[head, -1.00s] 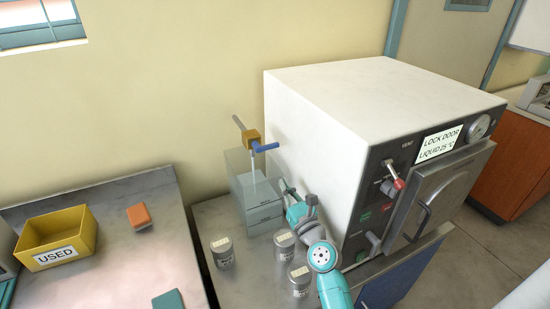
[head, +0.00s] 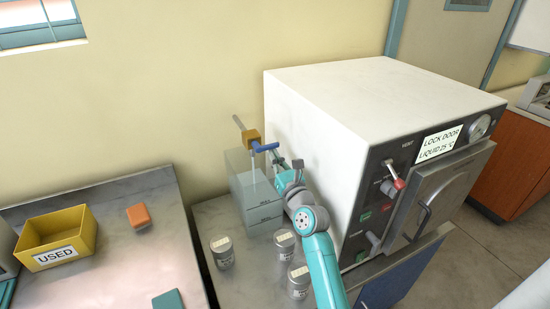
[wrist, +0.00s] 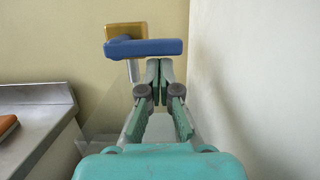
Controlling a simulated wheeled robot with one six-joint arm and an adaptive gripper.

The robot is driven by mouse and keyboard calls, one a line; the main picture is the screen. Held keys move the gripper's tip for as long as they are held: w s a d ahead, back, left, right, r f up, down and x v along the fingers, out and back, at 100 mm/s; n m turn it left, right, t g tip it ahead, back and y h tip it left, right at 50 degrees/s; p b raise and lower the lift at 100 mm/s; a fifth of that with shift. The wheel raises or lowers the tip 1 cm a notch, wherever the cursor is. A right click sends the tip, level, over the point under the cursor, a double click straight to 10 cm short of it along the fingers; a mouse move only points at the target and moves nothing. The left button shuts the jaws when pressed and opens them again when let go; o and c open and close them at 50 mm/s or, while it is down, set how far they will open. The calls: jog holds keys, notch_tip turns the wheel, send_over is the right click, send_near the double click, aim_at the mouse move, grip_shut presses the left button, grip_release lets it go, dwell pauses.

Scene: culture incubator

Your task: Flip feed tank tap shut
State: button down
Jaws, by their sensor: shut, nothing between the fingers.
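The feed tank (head: 240,180) is a clear grey block with level lines, standing on the metal bench left of the white incubator. Its tap has a brass body (head: 251,136) on top and a blue lever (head: 266,148) pointing right in the head view. In the wrist view the blue lever (wrist: 145,47) lies crosswise in front of the brass body (wrist: 126,31). My gripper (wrist: 159,66) is shut and empty, its tips just below the lever's right half. I cannot tell whether they touch it. In the head view my gripper (head: 276,158) is partly hidden behind my wrist.
The white incubator (head: 340,110) stands close on the right, its wall near my gripper. Several lidded jars (head: 222,252) stand on the bench below my arm. A yellow bin (head: 57,237) marked USED and an orange block (head: 139,216) are on the left bench.

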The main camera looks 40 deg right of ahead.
aim_at(277, 144)
jog(key=shift+s+d+r+n+y, duration=0.15)
jog(key=shift+r+n+y, duration=0.25)
jog(key=shift+n, duration=0.6)
jog(key=shift+d+r, duration=0.25)
jog(key=shift+r, duration=1.4)
jog(key=shift+a+r+n+y, duration=0.15)
jog(key=shift+r+n+y, duration=0.2)
jog(key=shift+n, duration=0.65)
jog(key=shift+a+r+n+y, duration=0.4)
jog(key=shift+r+n, duration=0.2)
jog(key=shift+n, duration=0.4)
